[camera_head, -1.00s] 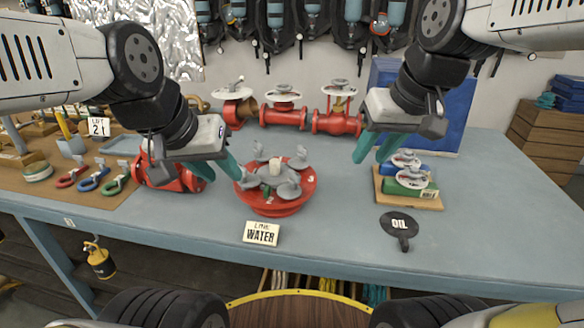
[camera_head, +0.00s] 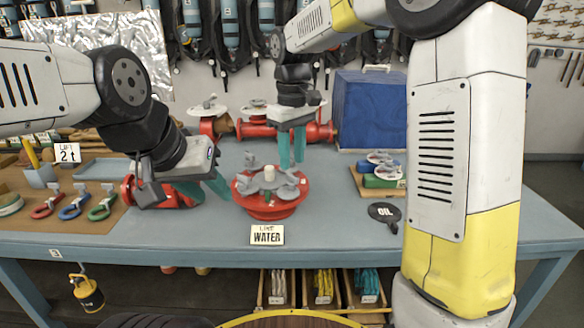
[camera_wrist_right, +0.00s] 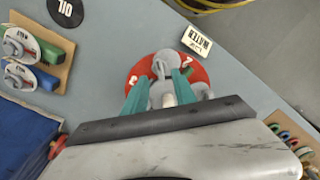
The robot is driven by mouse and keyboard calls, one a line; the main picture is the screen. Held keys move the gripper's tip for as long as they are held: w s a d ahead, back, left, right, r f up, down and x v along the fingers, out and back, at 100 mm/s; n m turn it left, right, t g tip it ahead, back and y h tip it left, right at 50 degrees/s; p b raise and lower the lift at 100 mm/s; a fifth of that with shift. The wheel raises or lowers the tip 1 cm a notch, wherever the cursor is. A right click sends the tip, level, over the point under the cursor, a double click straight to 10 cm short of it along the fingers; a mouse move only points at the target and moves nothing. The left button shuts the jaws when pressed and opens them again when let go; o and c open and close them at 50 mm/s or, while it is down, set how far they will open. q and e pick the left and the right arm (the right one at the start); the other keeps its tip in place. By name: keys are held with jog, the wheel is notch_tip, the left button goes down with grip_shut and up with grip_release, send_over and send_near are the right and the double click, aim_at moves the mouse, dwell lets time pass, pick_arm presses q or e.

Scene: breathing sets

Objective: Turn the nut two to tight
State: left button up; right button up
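A round red flange (camera_head: 268,206) with several grey wing nuts (camera_head: 287,191) around a pale centre post (camera_head: 269,173) sits on the bench. In the right wrist view, the flange (camera_wrist_right: 196,68) shows a "1" at upper right and a "3" at lower left. I cannot make out a "2". My right gripper (camera_head: 292,165) points down above the flange's back right side. Its teal fingers (camera_wrist_right: 156,92) are apart, and a grey wing nut (camera_wrist_right: 160,68) shows beyond the gap. I see no contact. My left gripper (camera_head: 208,197) is open and empty, just left of the flange.
A "WATER" sign (camera_head: 267,235) stands in front of the flange. Red valves (camera_head: 255,131) stand behind it. A black "OIL" tag (camera_head: 384,213) and a board with small valves (camera_head: 378,181) lie right. A blue box (camera_head: 371,110) stands at the back. Shackles (camera_head: 72,207) lie left.

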aim_at(293, 175)
jog(key=shift+f, duration=2.1)
grip_shut()
